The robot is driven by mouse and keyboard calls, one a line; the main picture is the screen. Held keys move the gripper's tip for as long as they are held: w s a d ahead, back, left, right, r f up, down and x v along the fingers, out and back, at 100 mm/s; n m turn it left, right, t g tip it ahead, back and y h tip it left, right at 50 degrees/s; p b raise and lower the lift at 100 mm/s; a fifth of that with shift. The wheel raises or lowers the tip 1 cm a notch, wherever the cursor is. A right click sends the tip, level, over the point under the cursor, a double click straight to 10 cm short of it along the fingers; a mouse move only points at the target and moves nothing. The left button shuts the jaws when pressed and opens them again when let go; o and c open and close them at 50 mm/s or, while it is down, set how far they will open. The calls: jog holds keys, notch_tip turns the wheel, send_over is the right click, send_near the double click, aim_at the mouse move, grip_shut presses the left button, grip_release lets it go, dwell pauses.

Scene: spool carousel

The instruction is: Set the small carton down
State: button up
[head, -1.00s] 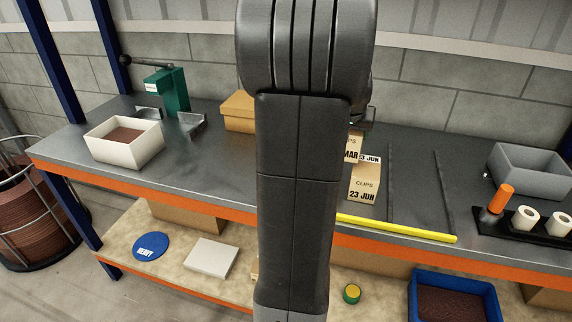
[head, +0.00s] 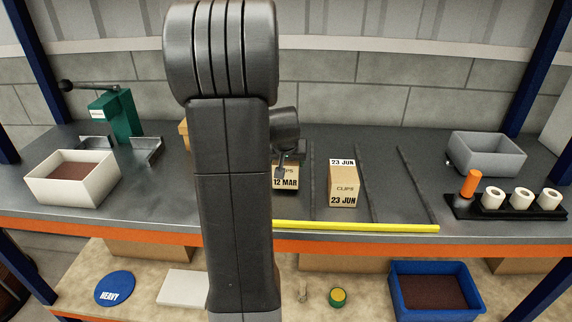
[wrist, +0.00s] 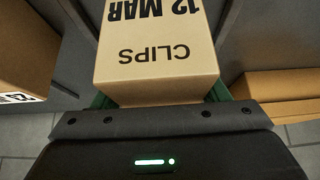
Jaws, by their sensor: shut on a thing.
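The small carton (head: 286,178) is tan, with "CLIPS" and "12 MAR" on it. My gripper (head: 287,152) is shut on it from behind, and my arm hides its left part in the head view. In the wrist view the carton (wrist: 157,55) sits between my green-edged fingers (wrist: 158,98), its lettering upside down. It is low over the grey bench, left of a dark divider strip (head: 312,180). I cannot tell whether its base touches the bench. A matching carton marked "23 JUN" (head: 343,188) stands upright to its right, apart from it.
A yellow bar (head: 355,227) runs along the bench's front edge. More divider strips (head: 361,175) mark lanes to the right, the farther ones empty. A grey bin (head: 487,155) and a rack of white rolls (head: 520,203) stand at right. Another carton (head: 184,135) is partly behind my arm.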

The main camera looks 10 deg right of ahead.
jog(key=shift+f, duration=0.5)
jog(key=shift+f, duration=0.1)
jog(key=o, duration=1.3)
jog(key=shift+f, duration=0.1)
jog(key=shift+r, duration=0.3)
jog(key=v, duration=1.1)
jog(key=shift+s+r, duration=0.2)
jog(key=shift+r, duration=0.1)
jog(key=shift+a, duration=0.1)
